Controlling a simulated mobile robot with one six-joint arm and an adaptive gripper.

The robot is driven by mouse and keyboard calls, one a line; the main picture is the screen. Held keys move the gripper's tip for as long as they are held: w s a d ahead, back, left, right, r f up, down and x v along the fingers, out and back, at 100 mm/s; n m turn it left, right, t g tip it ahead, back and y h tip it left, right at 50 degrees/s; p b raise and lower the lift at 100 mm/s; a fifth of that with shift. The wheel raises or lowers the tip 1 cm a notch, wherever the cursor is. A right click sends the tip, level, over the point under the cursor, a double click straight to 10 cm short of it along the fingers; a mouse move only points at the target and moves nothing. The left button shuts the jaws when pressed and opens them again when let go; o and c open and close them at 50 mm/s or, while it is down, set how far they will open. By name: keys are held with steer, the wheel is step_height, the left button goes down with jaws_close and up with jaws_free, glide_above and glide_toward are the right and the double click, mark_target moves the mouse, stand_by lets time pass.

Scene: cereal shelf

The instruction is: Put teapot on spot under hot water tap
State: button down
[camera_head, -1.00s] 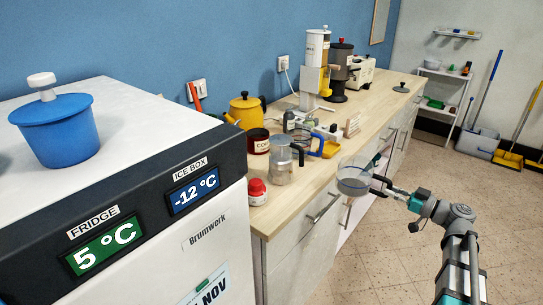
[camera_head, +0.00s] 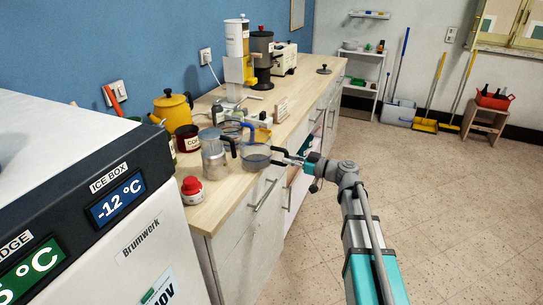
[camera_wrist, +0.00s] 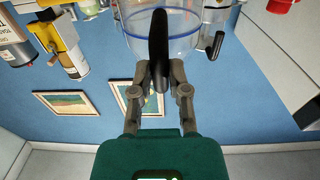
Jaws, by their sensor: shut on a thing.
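A clear glass pot (camera_head: 256,160) with a blue rim and a dark handle, apparently the teapot, hangs at the counter's front edge in the head view. My gripper (camera_head: 288,158) is shut on its handle from the right. In the wrist view, my fingers (camera_wrist: 160,82) pinch the black handle, and the glass body (camera_wrist: 190,42) is beyond it. A yellow kettle (camera_head: 172,107) stands near the wall. I cannot make out the hot water tap or its spot for certain.
The fridge (camera_head: 110,205) blocks the left. The floor (camera_head: 440,210) at right is open.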

mark_target(272, 160)
steer(key=shift+x, duration=0.95)
steer(key=shift+x, duration=2.35)
steer(key=shift+d, duration=0.1)
steer(key=shift+f, duration=0.15)
steer(key=c, duration=0.6)
jaws_free()
steer(key=v, duration=1.2)
steer(key=shift+s, duration=0.1)
